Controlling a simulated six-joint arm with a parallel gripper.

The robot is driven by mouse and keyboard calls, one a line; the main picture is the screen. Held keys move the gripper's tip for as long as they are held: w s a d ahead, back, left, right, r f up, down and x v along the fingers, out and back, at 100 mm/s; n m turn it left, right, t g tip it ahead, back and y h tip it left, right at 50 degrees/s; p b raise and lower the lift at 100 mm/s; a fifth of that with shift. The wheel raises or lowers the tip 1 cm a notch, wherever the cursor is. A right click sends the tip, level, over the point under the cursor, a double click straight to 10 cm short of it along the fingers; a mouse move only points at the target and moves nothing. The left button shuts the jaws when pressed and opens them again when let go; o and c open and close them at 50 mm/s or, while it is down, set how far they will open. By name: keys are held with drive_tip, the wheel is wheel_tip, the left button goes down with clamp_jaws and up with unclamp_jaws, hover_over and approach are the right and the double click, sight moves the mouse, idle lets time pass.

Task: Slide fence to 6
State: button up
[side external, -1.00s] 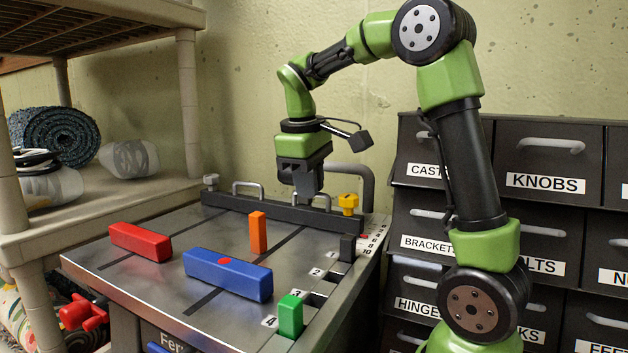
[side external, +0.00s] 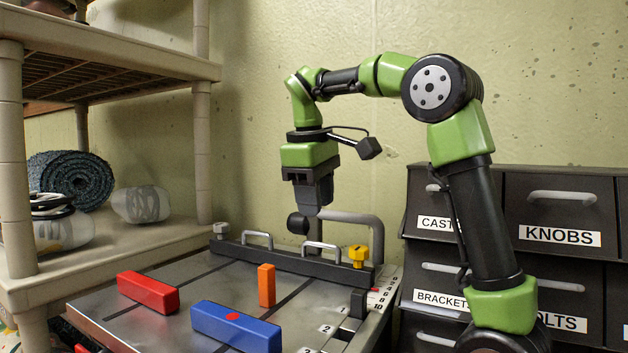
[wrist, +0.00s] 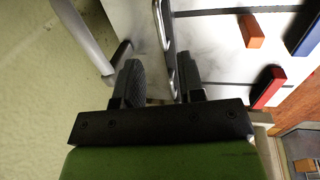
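The fence (side external: 285,259) is a long dark bar across the back of the grey metal table (side external: 200,278). It has two silver handles, a left one (side external: 257,236) and a right one (side external: 322,246), and a yellow knob (side external: 358,255) at its right end. A white number scale (side external: 384,290) runs along the table's right edge; a small red mark shows beside it, its exact reading too small to tell. My gripper (side external: 312,203) points down above the fence, near the right handle, clear of it. In the wrist view my gripper (wrist: 160,80) has its fingers apart, with nothing held.
A bent grey tube (side external: 360,218) with a black end stands behind the fence, close to my gripper. A red block (side external: 148,293), a blue block (side external: 235,325) and an orange block (side external: 267,285) are on the table. Labelled drawers (side external: 560,215) stand right, shelves (side external: 120,240) left.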

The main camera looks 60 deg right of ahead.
drive_tip(key=r, duration=0.3)
drive_tip(key=shift+a+r, duration=0.25)
drive_tip(key=shift+a, duration=0.1)
drive_tip(key=s+a+f+m+t+y, duration=0.1)
drive_tip(key=s+a+f+t, duration=0.1)
drive_tip(key=s+a, duration=0.2)
drive_tip(key=s+a+f+m+t+y, duration=0.1)
drive_tip(key=s+a+f+t, duration=0.1)
drive_tip(key=s+a+f, duration=0.1)
drive_tip(key=s+a+f+m+t+y, duration=0.1)
drive_tip(key=s+a+f+t+y, duration=0.1)
drive_tip(key=a, duration=0.4)
drive_tip(key=shift+s+f+m+t, duration=0.2)
drive_tip(key=shift+s+f, duration=0.1)
drive_tip(key=shift+s, duration=0.35)
drive_tip(key=shift+s+f+m+t, duration=0.1)
drive_tip(key=shift+s+f+t, duration=0.15)
drive_tip(key=shift+s, duration=0.4)
drive_tip(key=shift+s+a+f, duration=0.25)
drive_tip(key=shift+f, duration=0.15)
